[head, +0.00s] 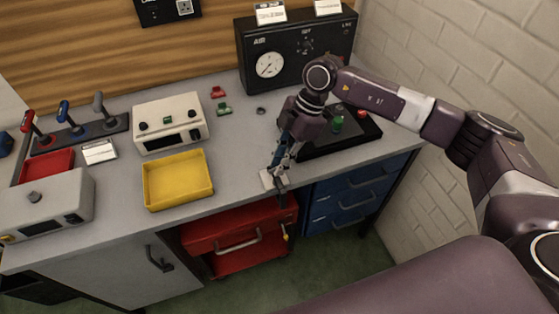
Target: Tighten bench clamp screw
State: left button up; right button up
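A small metal clamp (267,180) sits at the front edge of the bench, with a pale plate on the bench top. Its screw cannot be made out clearly from here. My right gripper (280,166) reaches down over the clamp and hides part of it. Its fingers are at or very close to the clamp. I cannot tell whether they touch it or how far apart they are. My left gripper is not in view.
A yellow tray (148,193) and a cream instrument box (171,123) stand left of the clamp. A black gauge panel (272,40) is behind. A dark board (365,140) lies to the right. A red drawer cabinet (230,255) is below the bench.

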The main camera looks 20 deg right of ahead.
grip_shut()
